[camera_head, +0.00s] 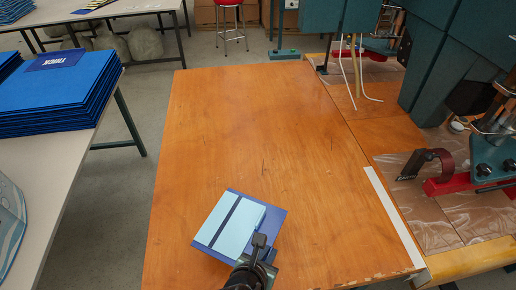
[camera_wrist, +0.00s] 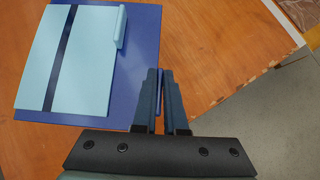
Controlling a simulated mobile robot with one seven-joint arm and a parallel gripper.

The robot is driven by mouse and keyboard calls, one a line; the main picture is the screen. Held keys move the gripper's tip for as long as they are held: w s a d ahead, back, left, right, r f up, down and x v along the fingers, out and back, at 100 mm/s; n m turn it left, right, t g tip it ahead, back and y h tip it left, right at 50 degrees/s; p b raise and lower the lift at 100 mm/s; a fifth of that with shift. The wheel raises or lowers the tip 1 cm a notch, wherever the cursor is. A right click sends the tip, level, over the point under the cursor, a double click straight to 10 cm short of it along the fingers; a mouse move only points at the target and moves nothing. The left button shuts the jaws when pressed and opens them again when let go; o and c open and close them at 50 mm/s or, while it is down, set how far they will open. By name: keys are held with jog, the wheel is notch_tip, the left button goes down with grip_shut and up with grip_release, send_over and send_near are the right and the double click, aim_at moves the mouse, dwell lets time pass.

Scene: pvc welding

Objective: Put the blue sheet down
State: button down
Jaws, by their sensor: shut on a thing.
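The blue sheet (camera_head: 270,224) is at the front of the wooden table (camera_head: 250,130), with a light blue piece (camera_head: 228,226) crossed by a dark stripe on top of it. In the wrist view the blue sheet (camera_wrist: 148,40) shows as a dark blue border around the light blue piece (camera_wrist: 90,60). My gripper (camera_head: 259,245) is at the sheet's lower right edge. In the wrist view its fingers (camera_wrist: 160,90) are close together with a thin strip of blue between them. I cannot tell whether the sheet touches the table.
A stack of blue sheets (camera_head: 55,100) lies on a white table (camera_head: 50,165) at left. A welding machine (camera_head: 492,155) with a red base and a curved handle (camera_head: 428,160) stands at right. The middle and back of the wooden table are clear. A red stool (camera_head: 229,4) stands behind.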

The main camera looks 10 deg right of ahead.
jog(key=w+d+m+g+h+b, duration=0.15)
jog(key=w+d, duration=0.25)
jog(key=d, duration=0.5)
jog(key=b, duration=0.2)
send_near(302, 245)
jog(key=shift+m, duration=0.35)
jog(key=x, duration=0.5)
jog(key=c, duration=1)
grip_release()
jog(key=shift+f, duration=0.1)
